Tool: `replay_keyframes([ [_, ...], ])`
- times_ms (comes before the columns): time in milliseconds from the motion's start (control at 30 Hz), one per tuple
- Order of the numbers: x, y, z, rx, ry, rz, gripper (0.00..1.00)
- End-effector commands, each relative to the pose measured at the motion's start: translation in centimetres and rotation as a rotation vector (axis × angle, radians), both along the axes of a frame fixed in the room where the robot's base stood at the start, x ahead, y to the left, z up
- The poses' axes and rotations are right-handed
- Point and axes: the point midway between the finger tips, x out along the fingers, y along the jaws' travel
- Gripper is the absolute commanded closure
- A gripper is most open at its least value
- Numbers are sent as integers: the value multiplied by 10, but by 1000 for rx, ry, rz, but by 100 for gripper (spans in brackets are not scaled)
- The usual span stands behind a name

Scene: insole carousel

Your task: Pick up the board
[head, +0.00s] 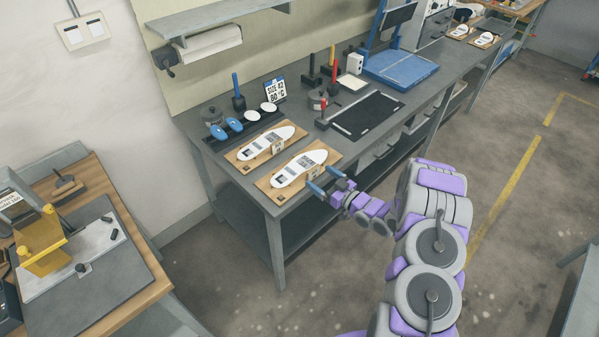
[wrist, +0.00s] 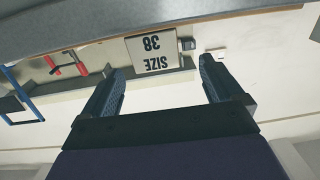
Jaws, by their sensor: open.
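Two light wooden boards lie side by side on the grey workbench (head: 230,185), near its front left corner in the head view. In the wrist view my open gripper (wrist: 160,72) shows both fingers apart. Whether a finger touches the board cannot be told.
A black tray (head: 262,123) with blue and white pads and a "SIZE 42" sign (head: 275,89) stand behind the boards. A black mat (head: 366,115) and a blue machine (head: 400,66) are to the right. A "SIZE 38" sign (wrist: 153,52) shows upside down in the wrist view.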

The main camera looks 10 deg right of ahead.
Motion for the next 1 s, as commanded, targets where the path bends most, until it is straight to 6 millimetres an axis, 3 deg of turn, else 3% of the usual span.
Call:
replay_keyframes([
  [333, 19, 11, -1, 3, -1, -3, 6],
  [667, 48, 42, -2, -3, 0, 0, 6],
  [1000, 55, 41, 0, 4, -1, -3, 6],
])
